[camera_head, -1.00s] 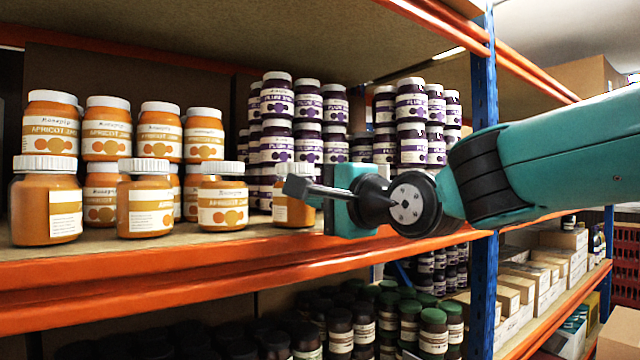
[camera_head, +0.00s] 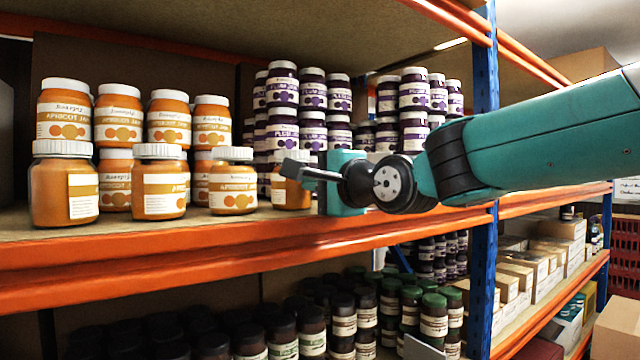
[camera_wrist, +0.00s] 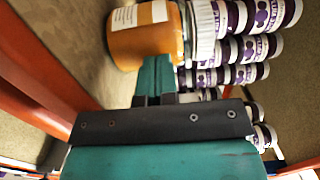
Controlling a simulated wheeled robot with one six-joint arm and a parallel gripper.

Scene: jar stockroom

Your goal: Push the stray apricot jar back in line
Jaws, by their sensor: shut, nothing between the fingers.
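Apricot jars with orange contents and white lids stand at the left of the shelf in the head view. The right-end front jar (camera_head: 290,193) is partly hidden behind my gripper (camera_head: 290,167); I take it as the stray one. It also shows in the wrist view (camera_wrist: 143,40), lying across the top of the picture because of the camera's tilt. My gripper is shut and empty. In the wrist view its fingertips (camera_wrist: 155,66) are against or very close to the jar's side; contact is not certain. The other front jars (camera_head: 160,187) stand left of it.
Stacked plum jars (camera_head: 283,105) stand behind and to the right. The orange shelf beam (camera_head: 130,262) runs along the front below my gripper. Dark jars (camera_head: 312,330) fill the lower shelf.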

